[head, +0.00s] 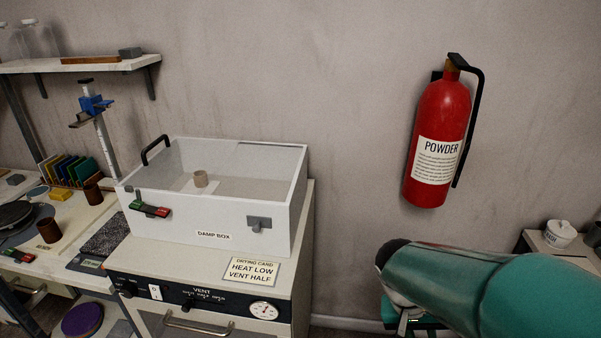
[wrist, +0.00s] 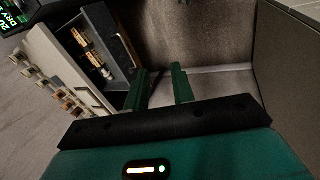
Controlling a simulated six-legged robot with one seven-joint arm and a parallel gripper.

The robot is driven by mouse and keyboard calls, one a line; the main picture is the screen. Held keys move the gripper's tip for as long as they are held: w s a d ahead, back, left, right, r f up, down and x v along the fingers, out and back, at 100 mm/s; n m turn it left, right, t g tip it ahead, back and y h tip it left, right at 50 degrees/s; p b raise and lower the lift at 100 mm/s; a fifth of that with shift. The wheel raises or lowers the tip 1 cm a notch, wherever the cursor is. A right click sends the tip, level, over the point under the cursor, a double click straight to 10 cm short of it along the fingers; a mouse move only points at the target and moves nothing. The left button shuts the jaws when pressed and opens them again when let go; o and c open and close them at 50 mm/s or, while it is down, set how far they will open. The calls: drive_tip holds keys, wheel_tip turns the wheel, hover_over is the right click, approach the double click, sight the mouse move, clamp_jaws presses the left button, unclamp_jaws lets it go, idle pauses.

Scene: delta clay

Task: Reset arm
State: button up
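My arm, teal with a black joint, reaches in from the lower right in the head view. My gripper (wrist: 163,88) shows in the wrist view as two green fingers standing apart on a dark bar, with nothing between them. In the head view the gripper itself is mostly hidden behind the arm. The fingers point toward a floor and wall area and touch nothing that I can see.
A red fire extinguisher (head: 440,140) hangs on the wall. A cluttered bench (head: 65,225) is at left. In the wrist view, an open drawer (wrist: 122,50) lies left of the fingers.

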drive_tip(key=s+a+r+n+t+y, duration=0.3)
drive_tip(key=a+r+t, duration=0.3)
drive_tip(key=r, duration=0.6)
drive_tip(key=shift+s+a+r+y, duration=0.4)
drive_tip(key=shift+s+a+y, duration=0.3)
drive_tip(key=shift+a, duration=0.1)
drive_tip(key=shift+d, duration=0.2)
